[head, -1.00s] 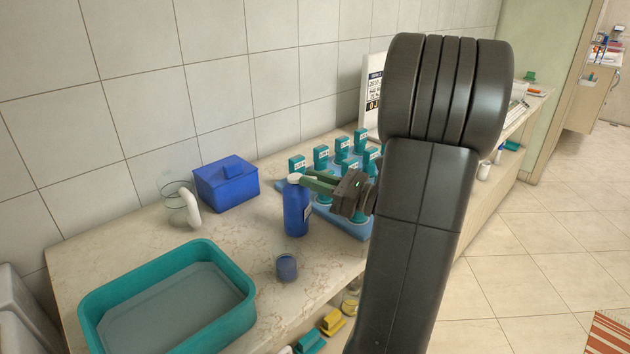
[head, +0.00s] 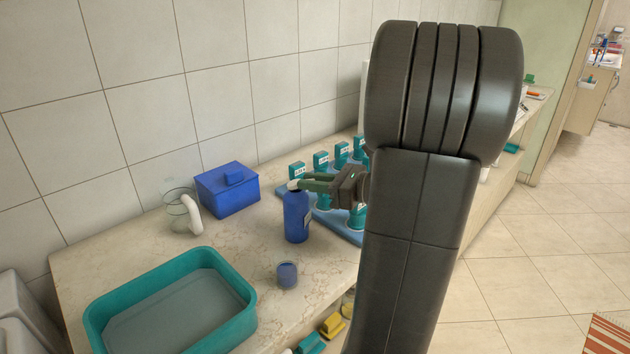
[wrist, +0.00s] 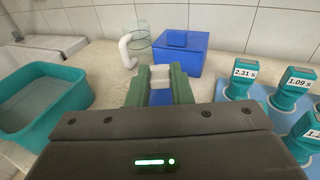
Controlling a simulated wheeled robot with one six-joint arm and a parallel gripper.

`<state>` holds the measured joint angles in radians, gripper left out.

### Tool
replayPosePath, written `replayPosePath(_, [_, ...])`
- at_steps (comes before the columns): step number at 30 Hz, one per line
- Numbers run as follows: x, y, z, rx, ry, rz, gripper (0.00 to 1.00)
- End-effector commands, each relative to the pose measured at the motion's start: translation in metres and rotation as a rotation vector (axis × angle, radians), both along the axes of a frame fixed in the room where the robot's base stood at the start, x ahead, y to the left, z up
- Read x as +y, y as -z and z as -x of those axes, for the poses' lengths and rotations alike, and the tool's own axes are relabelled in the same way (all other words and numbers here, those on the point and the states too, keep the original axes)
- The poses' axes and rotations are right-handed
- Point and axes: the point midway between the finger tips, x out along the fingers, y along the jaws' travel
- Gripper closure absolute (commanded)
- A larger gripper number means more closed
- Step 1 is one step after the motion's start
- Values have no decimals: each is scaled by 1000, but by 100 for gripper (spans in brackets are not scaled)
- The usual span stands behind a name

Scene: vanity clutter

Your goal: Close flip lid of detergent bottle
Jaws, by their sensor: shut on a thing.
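The detergent bottle (head: 297,218) is blue and stands upright on the marble counter. Its white lid (head: 293,184) is at the top, at the tips of my gripper (head: 298,184). My gripper comes in from the right with green fingers, shut on the white lid. In the wrist view, the white lid (wrist: 160,74) sits between the two fingers (wrist: 160,80), with some of the blue bottle (wrist: 161,97) below it. The fingers cover part of the lid, so I cannot tell how far it is folded down.
A teal basin (head: 245,290) is at the front left and a small blue cup (head: 287,275) before the bottle. A blue box (head: 228,190) and a glass jug (head: 180,210) stand behind. Several teal-topped labelled items (wrist: 239,78) stand on a blue tray (head: 345,233) close to my gripper's right.

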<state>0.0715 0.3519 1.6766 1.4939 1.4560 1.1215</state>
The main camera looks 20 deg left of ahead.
Motion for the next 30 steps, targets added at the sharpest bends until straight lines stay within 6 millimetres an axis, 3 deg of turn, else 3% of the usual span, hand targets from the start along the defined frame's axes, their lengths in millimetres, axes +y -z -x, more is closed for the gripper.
replayPosePath(12, [17,-28,-1,49,-5,390,100])
replayPosePath(30, [46,-40,-6,123,-3,893,100])
